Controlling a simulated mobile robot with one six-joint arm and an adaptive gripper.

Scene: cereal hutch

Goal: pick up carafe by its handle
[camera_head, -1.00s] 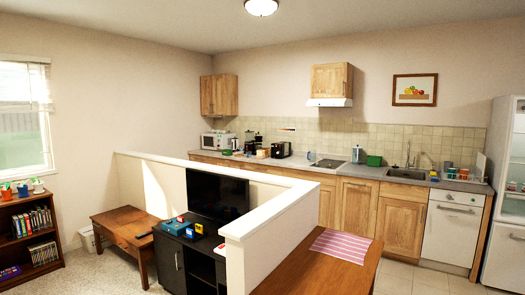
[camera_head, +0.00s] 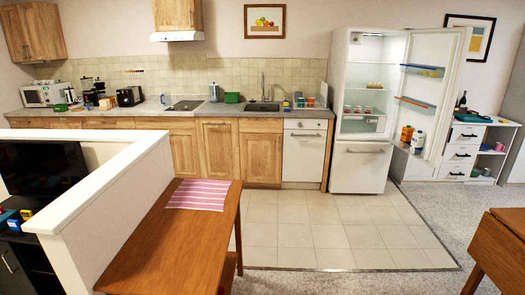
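No carafe can be made out for certain at this distance. A coffee maker (camera_head: 88,92) stands toward the left end of the kitchen counter, and whether a carafe sits in it is too small to tell. A grey-blue jug-like vessel (camera_head: 215,93) stands upright on the counter right of the hob, and its handle cannot be made out. My gripper is not in view.
The counter (camera_head: 150,108) runs along the back wall behind a white half wall (camera_head: 110,170). A wooden table (camera_head: 170,235) with a striped mat (camera_head: 198,194) stands in front. The fridge (camera_head: 365,110) is open. The tiled floor (camera_head: 330,235) is clear.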

